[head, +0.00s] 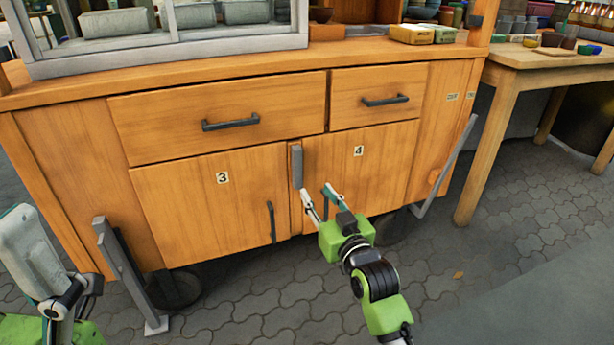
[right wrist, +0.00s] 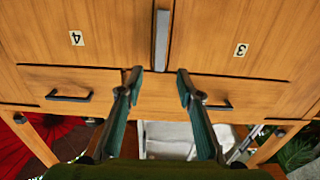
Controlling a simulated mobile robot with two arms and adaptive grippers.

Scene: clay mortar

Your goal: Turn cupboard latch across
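The cupboard latch is a grey upright bar (head: 297,166) on the strip between door 3 (head: 200,205) and door 4 (head: 375,165). It stands vertical. My right gripper (head: 315,193) is open and empty, in front of the cupboard by the latch's lower end and door 4. In the right wrist view, which is upside down, the latch (right wrist: 161,40) lines up with the gap between the two fingertips (right wrist: 158,75). Contact cannot be told. My left gripper (head: 45,265) shows only partly at the lower left, away from the latch; its opening is not clear.
Two drawers with dark handles (head: 231,124) (head: 385,100) sit above the doors. Door 3 has an upright dark handle (head: 271,222); door 4's handle is partly behind my right finger. A grey bracket (head: 120,265) stands at the left. A wooden table (head: 545,60) is at the right.

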